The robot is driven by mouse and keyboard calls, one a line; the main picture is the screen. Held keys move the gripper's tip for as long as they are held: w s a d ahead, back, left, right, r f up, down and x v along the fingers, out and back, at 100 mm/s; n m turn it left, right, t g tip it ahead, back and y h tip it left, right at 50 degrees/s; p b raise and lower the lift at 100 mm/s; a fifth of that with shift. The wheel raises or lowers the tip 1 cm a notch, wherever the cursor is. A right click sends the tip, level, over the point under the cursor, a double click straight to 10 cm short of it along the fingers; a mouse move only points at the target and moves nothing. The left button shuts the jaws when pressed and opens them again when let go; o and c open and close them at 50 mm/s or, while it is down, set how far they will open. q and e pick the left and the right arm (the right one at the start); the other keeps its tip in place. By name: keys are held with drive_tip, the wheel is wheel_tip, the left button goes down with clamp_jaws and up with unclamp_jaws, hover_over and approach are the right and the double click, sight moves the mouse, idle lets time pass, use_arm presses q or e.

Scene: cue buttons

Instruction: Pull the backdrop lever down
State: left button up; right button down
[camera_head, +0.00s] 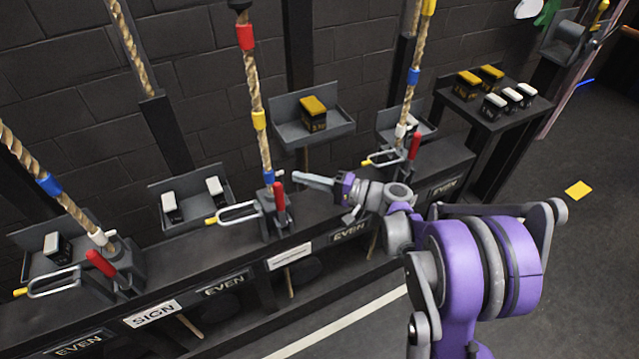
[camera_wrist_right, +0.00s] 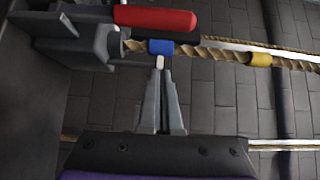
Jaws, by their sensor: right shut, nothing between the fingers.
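Three rope locks with red-handled levers stand along the black rail. The middle red lever (camera_head: 279,197) points up, and a red handle also shows in the right wrist view (camera_wrist_right: 155,18). The right-hand red lever (camera_head: 415,146) also points up; the left-hand red lever (camera_head: 101,264) leans up and to the left. My right gripper (camera_head: 281,175) is shut and empty, its tips near the top of the middle lever. In the right wrist view its fingers (camera_wrist_right: 160,65) end by a blue rope band (camera_wrist_right: 160,47), below the red handle. I cannot tell whether they touch. No label reading "backdrop" is legible.
Ropes with coloured bands rise from the locks. Wire loops with yellow tips (camera_head: 238,213) stick out beside the levers. Shelves hold small blocks (camera_head: 313,113).

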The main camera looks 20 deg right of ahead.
sight(281, 207)
drive_tip(key=a, duration=0.3)
drive_tip(key=shift+a, duration=0.3)
drive_tip(key=shift+s+a, duration=0.3)
drive_tip(key=shift+s, duration=0.3)
